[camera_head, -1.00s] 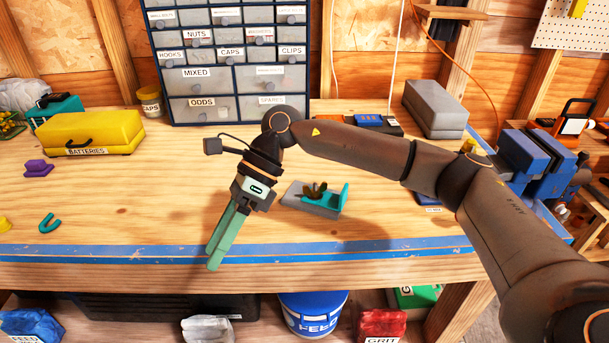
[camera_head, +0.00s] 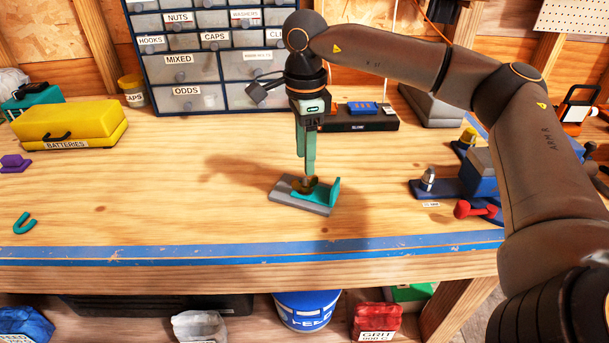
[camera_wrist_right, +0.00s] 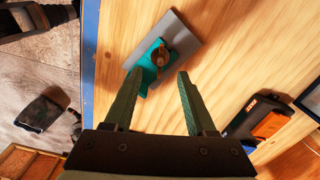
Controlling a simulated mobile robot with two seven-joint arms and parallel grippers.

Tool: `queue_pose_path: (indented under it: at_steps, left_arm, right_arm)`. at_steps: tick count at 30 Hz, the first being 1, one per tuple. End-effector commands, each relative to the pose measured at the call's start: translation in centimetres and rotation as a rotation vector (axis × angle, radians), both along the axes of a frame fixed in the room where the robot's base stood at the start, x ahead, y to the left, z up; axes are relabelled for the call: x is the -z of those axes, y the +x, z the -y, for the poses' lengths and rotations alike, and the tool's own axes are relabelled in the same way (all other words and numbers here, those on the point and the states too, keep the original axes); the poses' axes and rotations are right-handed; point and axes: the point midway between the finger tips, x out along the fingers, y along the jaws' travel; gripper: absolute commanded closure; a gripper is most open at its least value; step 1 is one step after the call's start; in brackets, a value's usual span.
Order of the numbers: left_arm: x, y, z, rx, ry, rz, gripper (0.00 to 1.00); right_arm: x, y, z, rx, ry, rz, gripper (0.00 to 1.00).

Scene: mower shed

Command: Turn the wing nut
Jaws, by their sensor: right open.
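The brass-brown wing nut (camera_head: 305,186) sits on a teal bracket (camera_head: 326,193) on a grey base plate (camera_head: 297,205) on the workbench. In the right wrist view the wing nut (camera_wrist_right: 160,56) lies ahead of my open right gripper (camera_wrist_right: 155,80), with nothing between the fingers. Contact between fingertips and nut does not show. My left gripper is not in view.
A yellow batteries case (camera_head: 68,124) stands at the left. A drawer cabinet (camera_head: 203,68) stands behind. A blue vise (camera_head: 480,172) and a red dumbbell-shaped thing (camera_head: 475,210) are at the right. The bench around the plate is mostly clear.

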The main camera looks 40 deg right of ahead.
Motion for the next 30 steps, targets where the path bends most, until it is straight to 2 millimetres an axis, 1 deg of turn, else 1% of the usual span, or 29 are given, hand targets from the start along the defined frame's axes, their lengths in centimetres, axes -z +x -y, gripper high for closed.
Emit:
queue_pose_path:
  at_steps: [1, 3, 6, 9, 14, 21, 22, 23, 30]
  left_arm:
    - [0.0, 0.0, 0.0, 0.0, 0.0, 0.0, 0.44]
    - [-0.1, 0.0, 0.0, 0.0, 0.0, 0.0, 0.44]
    - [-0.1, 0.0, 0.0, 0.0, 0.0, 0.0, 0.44]
    - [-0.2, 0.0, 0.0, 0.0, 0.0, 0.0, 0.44]
    - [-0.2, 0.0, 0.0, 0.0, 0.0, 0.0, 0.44]
    - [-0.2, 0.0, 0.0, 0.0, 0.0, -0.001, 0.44]
    - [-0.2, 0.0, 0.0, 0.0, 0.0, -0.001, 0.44]
    - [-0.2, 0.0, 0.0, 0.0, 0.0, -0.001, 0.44]
    - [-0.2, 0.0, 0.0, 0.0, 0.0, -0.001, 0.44]
  right_arm:
    - [1.1, -0.1, 0.0, -0.001, 0.0, -0.003, 0.44]
    - [2.4, -0.1, 0.0, -0.001, -0.001, -0.003, 0.44]
    - [4.0, -0.1, 0.0, 0.0, 0.0, -0.002, 0.44]
    - [5.1, 0.0, 0.0, 0.0, 0.001, 0.0, 0.44]
    - [5.9, 0.0, 0.0, 0.0, 0.001, 0.0, 0.44]
    - [6.0, 0.0, 0.0, 0.0, 0.002, 0.001, 0.44]
    - [6.0, 0.0, 0.0, 0.0, 0.002, 0.001, 0.45]
    - [6.0, 0.0, 0.0, 0.0, 0.002, 0.001, 0.48]
    - [6.0, 0.0, 0.0, 0.0, 0.002, 0.001, 0.75]
